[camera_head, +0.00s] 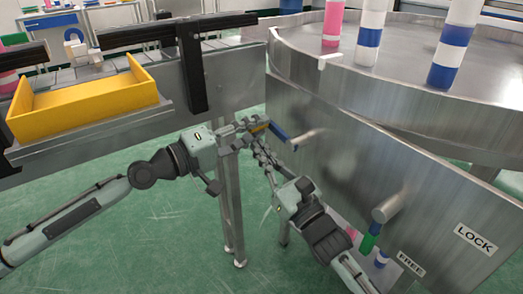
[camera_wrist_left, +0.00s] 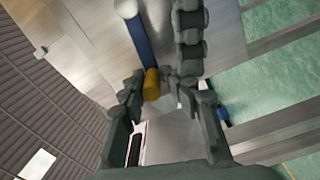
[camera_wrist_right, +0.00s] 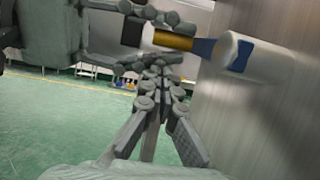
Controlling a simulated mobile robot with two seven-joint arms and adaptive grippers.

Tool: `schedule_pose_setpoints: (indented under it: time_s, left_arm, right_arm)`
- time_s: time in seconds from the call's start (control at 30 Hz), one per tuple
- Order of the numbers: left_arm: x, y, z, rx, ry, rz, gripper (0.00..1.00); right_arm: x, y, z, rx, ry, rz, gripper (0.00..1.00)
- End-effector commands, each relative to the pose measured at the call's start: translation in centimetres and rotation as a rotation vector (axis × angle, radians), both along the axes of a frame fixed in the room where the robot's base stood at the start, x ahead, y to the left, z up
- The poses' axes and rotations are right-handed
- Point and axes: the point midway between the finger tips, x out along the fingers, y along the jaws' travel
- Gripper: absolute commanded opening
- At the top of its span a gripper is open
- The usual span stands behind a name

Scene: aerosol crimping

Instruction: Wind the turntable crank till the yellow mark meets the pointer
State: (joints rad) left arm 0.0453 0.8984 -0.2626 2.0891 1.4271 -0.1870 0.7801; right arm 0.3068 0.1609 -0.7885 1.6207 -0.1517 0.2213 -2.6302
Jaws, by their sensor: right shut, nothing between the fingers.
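The turntable (camera_head: 400,62) is a large round metal table. Its crank has a metal shaft (camera_head: 307,137), a blue arm (camera_head: 277,131) and a yellow handle (camera_head: 260,127), which shows between the left fingertips in the left wrist view (camera_wrist_left: 152,84). My left gripper (camera_head: 250,128) is closed around that handle. My right gripper (camera_head: 262,152) is shut and empty, just below the crank handle and left gripper. A small white block (camera_head: 329,61) at the turntable rim may be the pointer. I cannot make out the yellow mark.
Striped bottles (camera_head: 369,35) stand on the turntable. A lever with a green grip (camera_head: 368,242) sits near the FREE label (camera_head: 411,264), with LOCK (camera_head: 474,240) to its right. A yellow tray (camera_head: 85,100) is at left. A metal leg (camera_head: 230,210) stands below the left gripper.

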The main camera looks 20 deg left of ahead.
Motion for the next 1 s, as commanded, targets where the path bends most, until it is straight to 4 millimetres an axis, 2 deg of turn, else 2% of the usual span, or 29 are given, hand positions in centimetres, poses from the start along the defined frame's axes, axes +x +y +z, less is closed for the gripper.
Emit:
schedule_pose_setpoints:
  time_s: [0.03,0.27,0.7,1.0]
  left_arm:
    - [-0.2,0.0,-1.3,0.010,0.026,-0.005,0.36]
    - [-1.1,0.7,-1.4,0.011,0.027,-0.006,0.36]
    - [-4.9,3.6,-0.6,-0.002,0.012,-0.002,0.36]
    - [-6.4,4.7,-0.5,0.011,0.002,-0.004,0.36]
  right_arm:
    - [0.0,0.0,1.3,0.020,-0.019,0.004,0.00]
    - [0.0,-0.1,1.3,0.021,-0.019,0.003,0.00]
    - [0.0,0.0,0.8,0.013,-0.011,0.003,0.00]
    - [-0.1,0.0,0.5,0.007,-0.007,0.002,0.00]
